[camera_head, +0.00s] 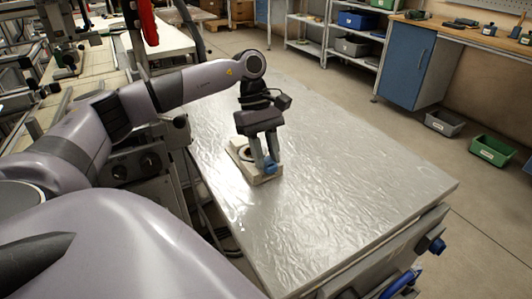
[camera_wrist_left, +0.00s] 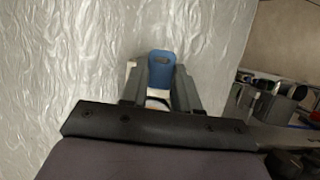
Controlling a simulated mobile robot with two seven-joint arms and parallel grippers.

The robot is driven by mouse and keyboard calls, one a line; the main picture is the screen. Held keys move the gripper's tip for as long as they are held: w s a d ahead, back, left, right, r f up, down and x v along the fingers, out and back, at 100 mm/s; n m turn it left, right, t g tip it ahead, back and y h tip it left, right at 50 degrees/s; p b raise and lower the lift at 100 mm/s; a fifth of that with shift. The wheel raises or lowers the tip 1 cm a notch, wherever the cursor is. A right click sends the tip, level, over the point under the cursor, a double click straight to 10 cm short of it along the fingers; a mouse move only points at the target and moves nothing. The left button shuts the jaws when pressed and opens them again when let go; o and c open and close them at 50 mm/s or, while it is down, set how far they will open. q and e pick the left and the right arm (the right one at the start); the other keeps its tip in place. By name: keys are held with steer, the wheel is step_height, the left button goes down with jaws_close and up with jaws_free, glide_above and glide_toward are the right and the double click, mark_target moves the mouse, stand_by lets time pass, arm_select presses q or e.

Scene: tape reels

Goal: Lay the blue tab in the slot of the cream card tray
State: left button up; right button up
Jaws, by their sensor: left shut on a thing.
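The blue tab (camera_head: 270,168) is between the fingers of my left gripper (camera_head: 265,163), which is shut on it. In the left wrist view the blue tab (camera_wrist_left: 161,68) stands out past the fingertips of the left gripper (camera_wrist_left: 160,88), with a dark slot-like mark near its end. The cream card tray (camera_head: 239,149) lies under and beside the gripper in the head view, partly hidden by the fingers. I cannot tell whether the tab touches the tray. The tray's slot is not clearly visible. My right gripper is not in view.
The tray lies near the left edge of a large silvery table (camera_head: 340,190), whose right and front areas are bare. Shelving (camera_head: 352,40), a blue cabinet (camera_head: 405,62) and floor bins, one green (camera_head: 492,150), stand apart beyond the table.

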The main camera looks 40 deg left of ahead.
arm_select(q)
steer(key=shift+f+b, duration=0.45)
steer(key=shift+f, duration=0.15)
steer(key=o, duration=1)
steer(key=shift+f, duration=0.1)
steer(key=shift+s, duration=0.1)
steer(key=shift+r, duration=0.25)
steer(key=p+v, duration=0.1)
steer(key=v, duration=1.2)
steer(key=shift+d, duration=0.15)
